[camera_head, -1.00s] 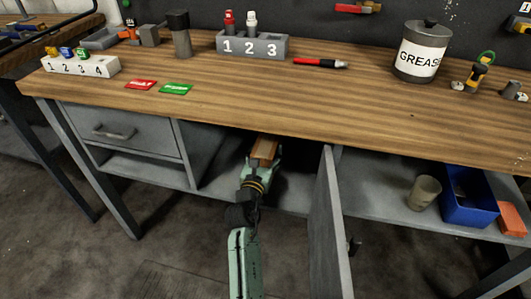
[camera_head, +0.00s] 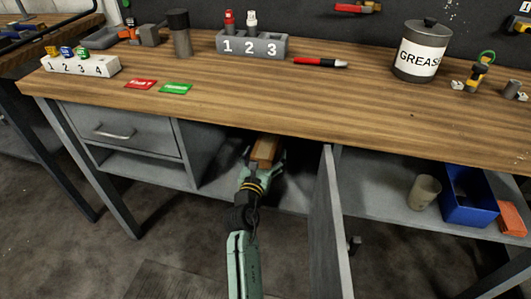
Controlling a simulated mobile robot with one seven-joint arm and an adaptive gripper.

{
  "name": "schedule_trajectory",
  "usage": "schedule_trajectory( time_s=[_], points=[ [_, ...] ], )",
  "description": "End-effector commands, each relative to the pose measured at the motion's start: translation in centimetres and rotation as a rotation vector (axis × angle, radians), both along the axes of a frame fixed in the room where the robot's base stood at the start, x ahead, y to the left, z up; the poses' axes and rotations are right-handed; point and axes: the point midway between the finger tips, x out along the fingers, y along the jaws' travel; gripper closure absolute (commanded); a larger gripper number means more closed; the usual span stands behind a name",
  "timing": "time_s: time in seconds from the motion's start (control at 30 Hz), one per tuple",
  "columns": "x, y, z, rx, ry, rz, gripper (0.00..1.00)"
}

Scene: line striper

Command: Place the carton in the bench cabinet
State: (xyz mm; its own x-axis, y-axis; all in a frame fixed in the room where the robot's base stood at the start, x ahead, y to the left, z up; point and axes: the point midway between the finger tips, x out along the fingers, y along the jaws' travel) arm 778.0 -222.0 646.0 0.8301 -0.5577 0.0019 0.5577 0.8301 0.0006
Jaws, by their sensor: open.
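The carton (camera_head: 265,151) is a small brown box inside the open bench cabinet (camera_head: 212,165), under the worktop. My gripper (camera_head: 264,163) reaches into the cabinet from the front. It is open, with its fingers around the near part of the carton. Whether the fingers touch the carton cannot be told. The carton's underside is hidden by my gripper, so its contact with the cabinet floor is not clear. The cabinet door (camera_head: 328,225) stands open, swung toward the front, just right of my arm.
A drawer (camera_head: 118,133) is shut left of the cabinet. The right shelf (camera_head: 385,205) holds a beige cup (camera_head: 424,192), a blue bin (camera_head: 468,198) and an orange block (camera_head: 512,219). The worktop (camera_head: 310,100) carries a grease can (camera_head: 419,50) and numbered holders.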

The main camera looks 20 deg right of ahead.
Motion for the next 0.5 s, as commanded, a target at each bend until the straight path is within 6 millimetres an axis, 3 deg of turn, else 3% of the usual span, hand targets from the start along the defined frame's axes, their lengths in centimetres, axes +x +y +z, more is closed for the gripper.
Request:
schedule_trajectory(
  time_s=[0.3,0.5],
  points=[
    [-5.8,3.9,-0.4,0.0,0.004,0.002,0.14],
    [-8.3,5.6,-0.2,-0.001,0.003,0.001,0.14]
  ],
)
